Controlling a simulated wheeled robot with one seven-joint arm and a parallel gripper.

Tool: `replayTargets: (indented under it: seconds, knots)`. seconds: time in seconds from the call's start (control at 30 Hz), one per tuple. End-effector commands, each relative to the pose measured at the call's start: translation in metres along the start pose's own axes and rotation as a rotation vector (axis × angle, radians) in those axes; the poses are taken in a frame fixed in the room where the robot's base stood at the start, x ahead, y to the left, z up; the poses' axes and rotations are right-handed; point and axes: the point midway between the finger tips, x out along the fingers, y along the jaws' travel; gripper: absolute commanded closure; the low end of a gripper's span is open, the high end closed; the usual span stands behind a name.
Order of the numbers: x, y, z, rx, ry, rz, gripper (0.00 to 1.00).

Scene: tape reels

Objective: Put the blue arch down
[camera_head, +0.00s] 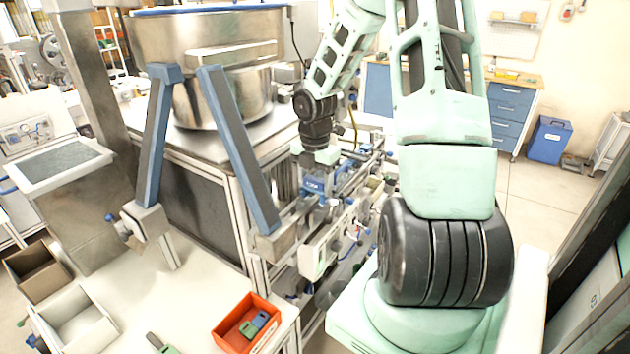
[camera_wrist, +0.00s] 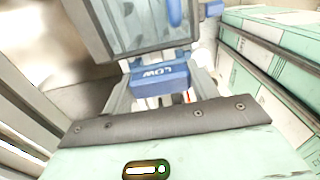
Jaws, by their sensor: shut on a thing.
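The blue arch (camera_head: 314,187) is a small blue piece with pale lettering on its face. My gripper (camera_head: 317,182) is shut on it, high up and right of the pale table. In the wrist view the blue arch (camera_wrist: 160,78) sits between the two grey fingers of my gripper (camera_wrist: 162,88). Its lower part and underside are hard to make out there. In the head view its outline blends into the machine parts behind it, so I cannot tell if it touches any of them.
The pale table (camera_head: 190,290) bears an orange-red bin (camera_head: 229,339) with green and blue pieces. A white bin (camera_head: 90,335) and a brown bin (camera_head: 40,290) are at left. A blue-barred frame (camera_head: 240,150) stands at the table's back. The table's middle is clear.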

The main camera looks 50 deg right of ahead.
Motion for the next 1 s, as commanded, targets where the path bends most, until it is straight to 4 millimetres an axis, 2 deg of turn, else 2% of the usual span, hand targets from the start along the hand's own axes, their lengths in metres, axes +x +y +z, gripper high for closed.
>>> replayTargets:
  seconds: [0.3, 0.33, 0.4, 0.77, 0.87, 1.0]
  knots:
    - [0.007, 0.0, 0.0, 0.0, 0.0, 0.0, 0.69]
    - [0.007, 0.0, 0.0, 0.0, 0.0, 0.0, 0.36]
    - [0.007, 0.0, 0.0, 0.0, 0.0, 0.0, 0.2]
    - [0.001, 0.0, 0.0, 0.001, -0.001, 0.001, 0.2]
    - [-0.011, 0.0, 0.001, 0.003, -0.002, 0.003, 0.2]
    - [-0.037, 0.001, 0.002, 0.005, -0.006, 0.006, 0.2]
